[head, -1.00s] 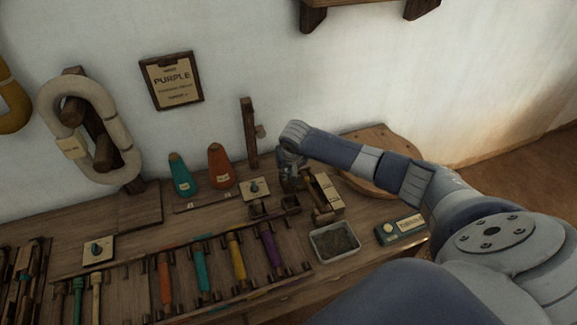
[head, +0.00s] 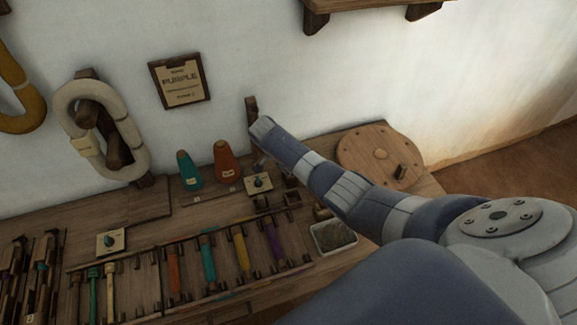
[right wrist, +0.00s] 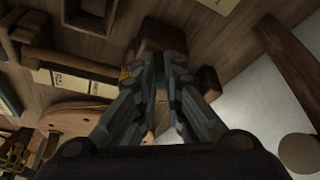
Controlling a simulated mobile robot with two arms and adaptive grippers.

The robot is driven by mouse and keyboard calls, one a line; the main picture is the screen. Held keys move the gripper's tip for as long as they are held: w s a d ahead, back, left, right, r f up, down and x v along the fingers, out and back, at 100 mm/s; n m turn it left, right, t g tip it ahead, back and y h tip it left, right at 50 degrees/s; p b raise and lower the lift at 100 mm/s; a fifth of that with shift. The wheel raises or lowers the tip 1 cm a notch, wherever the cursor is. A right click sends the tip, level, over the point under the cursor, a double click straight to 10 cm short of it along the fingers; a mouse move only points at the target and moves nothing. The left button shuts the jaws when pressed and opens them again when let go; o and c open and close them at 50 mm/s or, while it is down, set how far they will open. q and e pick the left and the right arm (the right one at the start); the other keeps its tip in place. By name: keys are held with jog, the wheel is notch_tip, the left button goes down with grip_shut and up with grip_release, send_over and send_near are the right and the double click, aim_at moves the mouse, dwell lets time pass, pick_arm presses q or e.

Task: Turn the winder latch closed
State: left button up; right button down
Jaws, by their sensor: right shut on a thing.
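My right gripper (right wrist: 168,72) is shut in the right wrist view, its fingers close together on a small wooden part, which I take to be the winder latch. The fingers hide most of that part, so its turn angle cannot be told. A reddish-brown wooden block (right wrist: 160,35) lies just beyond the fingertips. In the head view my right wrist hides most of the gripper, beside the dark upright post (head: 252,108) at the back of the bench. My left gripper is not in view.
A round wooden wheel (head: 365,148) lies right of my forearm. An orange cone (head: 227,165) and a teal cone (head: 189,172) stand left of the gripper. A grey tray (head: 322,249) and a rack of coloured bobbins (head: 208,262) are in front.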

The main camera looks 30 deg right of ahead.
jog(key=m+b, duration=0.1)
jog(key=m+g+b, duration=0.1)
jog(key=m, duration=0.1)
jog(key=shift+w+f, duration=0.2)
jog(key=shift+w+r+m+g+b, duration=0.1)
jog(key=shift+r+m+g+b, duration=0.1)
jog(key=shift+m+g+b, duration=0.85)
jog(key=shift+m+t, duration=0.35)
jog(key=shift+d, duration=0.1)
jog(key=c, duration=1.7)
grip_release()
jog(key=v, duration=1.2)
